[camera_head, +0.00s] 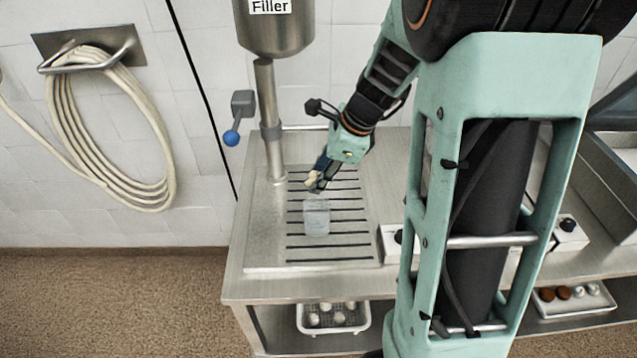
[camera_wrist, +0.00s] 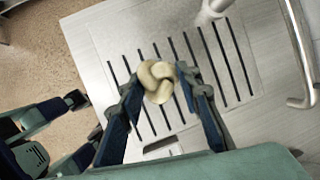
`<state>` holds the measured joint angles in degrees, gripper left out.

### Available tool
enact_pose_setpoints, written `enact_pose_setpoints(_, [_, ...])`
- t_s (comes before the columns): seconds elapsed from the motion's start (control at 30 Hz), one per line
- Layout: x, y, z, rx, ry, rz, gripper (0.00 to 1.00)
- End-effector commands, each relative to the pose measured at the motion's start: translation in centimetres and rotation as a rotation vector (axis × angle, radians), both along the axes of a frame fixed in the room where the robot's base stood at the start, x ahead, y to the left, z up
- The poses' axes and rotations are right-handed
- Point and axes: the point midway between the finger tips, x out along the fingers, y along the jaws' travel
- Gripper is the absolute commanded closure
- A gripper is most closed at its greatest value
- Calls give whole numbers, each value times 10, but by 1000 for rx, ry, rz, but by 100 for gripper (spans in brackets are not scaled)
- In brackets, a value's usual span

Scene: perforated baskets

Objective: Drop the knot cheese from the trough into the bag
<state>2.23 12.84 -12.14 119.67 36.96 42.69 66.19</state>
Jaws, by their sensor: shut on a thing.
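My gripper (camera_head: 319,174) is shut on the knot cheese (camera_wrist: 157,76), a cream-coloured twisted lump pinched between the fingertips in the wrist view. In the head view the cheese (camera_head: 313,181) shows small at the fingertips, above the slotted steel plate. The bag (camera_head: 316,219), clear and box-shaped, stands upright on the slotted plate, just below and in front of the gripper in the picture. In the wrist view a pale rim (camera_wrist: 163,146) between the fingers looks like part of the bag. The cheese appears above and behind the bag, not inside it.
The filler (camera_head: 275,28) and its steel post (camera_head: 268,110) with a blue-knobbed lever (camera_head: 231,137) stand left of the gripper. A steel basin (camera_head: 612,165) is at right. A white basket (camera_head: 333,328) with pale lumps and a tray (camera_head: 573,303) sit on the lower shelf.

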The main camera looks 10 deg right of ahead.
Motion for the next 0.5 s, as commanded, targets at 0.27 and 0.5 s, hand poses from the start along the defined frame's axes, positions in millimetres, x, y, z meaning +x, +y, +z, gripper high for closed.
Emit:
enact_pose_setpoints(0.27, [0, 0, -8, 0, 1, -17, 92])
enact_pose_setpoints(0.5, [0, 0, -33, 0, 2, -17, 92])
